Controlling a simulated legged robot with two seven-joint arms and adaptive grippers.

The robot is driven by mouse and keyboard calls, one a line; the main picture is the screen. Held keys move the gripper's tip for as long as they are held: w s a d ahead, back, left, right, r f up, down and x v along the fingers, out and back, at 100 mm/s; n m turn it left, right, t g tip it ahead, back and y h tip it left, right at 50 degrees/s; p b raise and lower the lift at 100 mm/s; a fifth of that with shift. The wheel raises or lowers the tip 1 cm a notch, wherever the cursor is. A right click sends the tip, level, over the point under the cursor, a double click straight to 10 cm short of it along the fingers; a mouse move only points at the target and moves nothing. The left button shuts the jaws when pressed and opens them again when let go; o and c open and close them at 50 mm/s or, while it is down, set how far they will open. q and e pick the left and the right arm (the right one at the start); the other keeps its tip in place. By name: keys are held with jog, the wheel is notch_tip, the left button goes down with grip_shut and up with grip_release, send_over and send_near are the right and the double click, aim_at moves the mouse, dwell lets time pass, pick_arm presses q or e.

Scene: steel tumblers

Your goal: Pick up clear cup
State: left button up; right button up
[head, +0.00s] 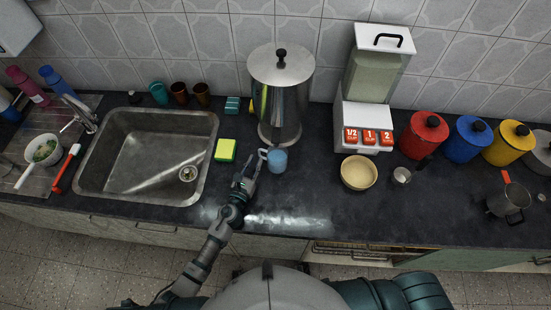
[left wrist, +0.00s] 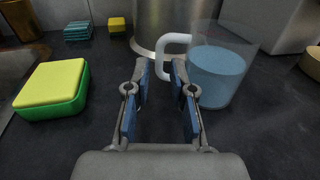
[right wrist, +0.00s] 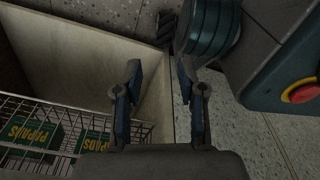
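The clear cup (head: 277,161) holds blue liquid and stands upright on the dark counter, in front of the steel container. In the left wrist view the cup (left wrist: 221,76) is at the right, with its pale handle (left wrist: 163,50) pointing left. My left gripper (head: 249,170) is at the cup's left, close to the handle. In the left wrist view this gripper (left wrist: 160,72) is open and empty. The handle is just past its fingertips, and the right fingertip overlaps part of it; I cannot tell if they touch. My right gripper (right wrist: 158,72) is open and empty, below the counter.
A steel container (head: 281,95) stands behind the cup. A yellow-green sponge (head: 225,150) and the sink (head: 150,155) are to the left. A beige bowl (head: 359,173) and dispenser (head: 370,90) are to the right. A wire basket (right wrist: 60,130) with green boxes is near my right gripper.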

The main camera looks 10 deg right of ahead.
aim_at(259, 154)
pick_arm(q)
jog(key=x, duration=0.4)
jog(key=shift+w+d+f, duration=0.1)
jog(key=shift+w, duration=0.2)
jog(key=shift+w+d, duration=0.1)
jog(key=shift+w, duration=0.15)
grip_shut()
pick_arm(e)
jog(key=shift+w+a+r, duration=0.15)
jog(key=shift+w+r, duration=0.15)
jog(key=shift+w, duration=0.25)
